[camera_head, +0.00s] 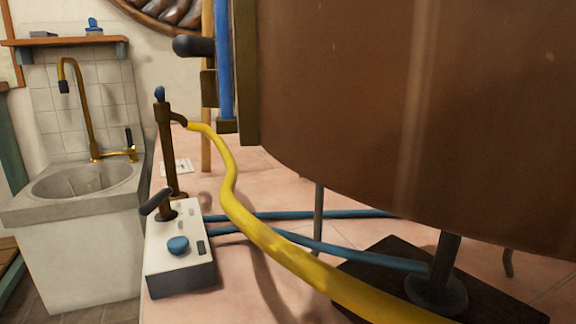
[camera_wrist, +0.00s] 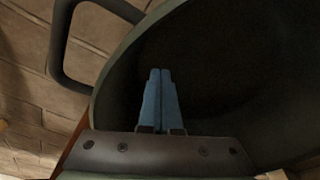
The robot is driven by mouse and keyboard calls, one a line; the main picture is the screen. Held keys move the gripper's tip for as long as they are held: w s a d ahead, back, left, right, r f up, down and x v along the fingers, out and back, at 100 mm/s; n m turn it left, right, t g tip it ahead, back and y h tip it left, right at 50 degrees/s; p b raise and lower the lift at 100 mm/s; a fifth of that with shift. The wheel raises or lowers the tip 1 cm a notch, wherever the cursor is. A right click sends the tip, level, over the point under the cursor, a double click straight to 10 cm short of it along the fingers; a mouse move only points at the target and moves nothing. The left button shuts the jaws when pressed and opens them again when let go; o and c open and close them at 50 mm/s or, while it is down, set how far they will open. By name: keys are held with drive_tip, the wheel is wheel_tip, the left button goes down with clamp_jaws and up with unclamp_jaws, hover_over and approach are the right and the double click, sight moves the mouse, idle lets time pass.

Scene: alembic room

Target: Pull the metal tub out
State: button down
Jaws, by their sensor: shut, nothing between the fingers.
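A dark grey-green round vessel, which looks like the metal tub (camera_wrist: 230,60), fills much of the wrist view. Its curved rim sweeps from the top middle down to the left, and its inside is in deep shadow. A dark loop handle (camera_wrist: 58,45) sticks out at the upper left, beyond the rim. My gripper (camera_wrist: 160,72) has its two blue fingers pressed together with nothing between them. The fingers appear over the tub's dark opening, to the right of the handle and apart from it. The tub and my gripper do not show in the head view.
A large brown vessel (camera_head: 400,100) fills the right of the head view. A yellow hose (camera_head: 235,205) and blue pipes (camera_head: 330,247) cross the pink tiled top. A white control box (camera_head: 180,250) stands left, beside a stone sink (camera_head: 85,205). Brickwork (camera_wrist: 30,75) shows in the wrist view.

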drive_tip(key=shift+s, duration=0.15)
idle(0.3)
drive_tip(key=shift+s+d+r+p, duration=0.1)
drive_tip(key=shift+s+d+p, duration=0.2)
drive_tip(key=shift+s+p, duration=0.25)
drive_tip(key=shift+s+d+p, duration=0.25)
drive_tip(key=shift+s+p, duration=0.1)
drive_tip(key=shift+s, duration=0.4)
drive_tip(key=shift+s+d+p, duration=0.3)
drive_tip(key=shift+s, duration=0.45)
drive_tip(key=shift+s+d+p, duration=0.3)
drive_tip(key=shift+s, duration=0.45)
drive_tip(key=shift+f, duration=0.2)
drive_tip(key=s+d+p, duration=0.2)
drive_tip(key=s, duration=0.3)
drive_tip(key=shift+s, duration=0.35)
drive_tip(key=shift+d, duration=0.15)
